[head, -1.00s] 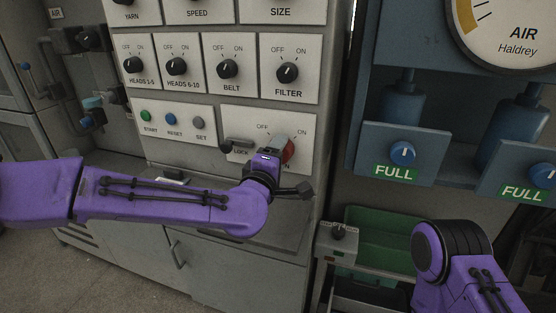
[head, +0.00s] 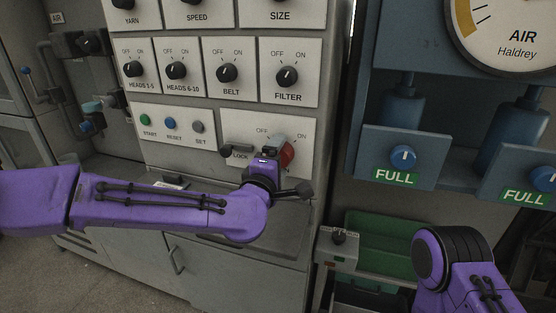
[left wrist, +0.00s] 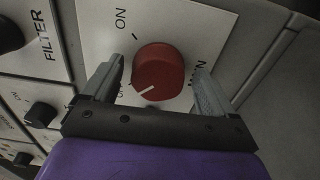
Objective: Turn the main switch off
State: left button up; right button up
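The main switch is a red round knob (left wrist: 158,72) on a pale panel. In the left wrist view its white pointer line points down-left, to the OFF side, away from the ON label and its tick. The knob also shows in the head view (head: 287,154), partly hidden by my left gripper. My left gripper (left wrist: 155,88) is open, with one finger on each side of the knob and small gaps showing. In the head view my left gripper (head: 277,146) is at the panel, covering part of the label. My right gripper is out of view.
START, RESET and SET buttons (head: 170,123) are farther left. The FILTER knob (head: 287,77) is above. A green bin (head: 378,233) stands lower right, near my right arm.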

pick_arm(q)
jog(key=b+v, duration=0.2)
jog(key=v, duration=0.8)
jog(key=shift+s, duration=0.25)
jog(key=shift+a, duration=0.1)
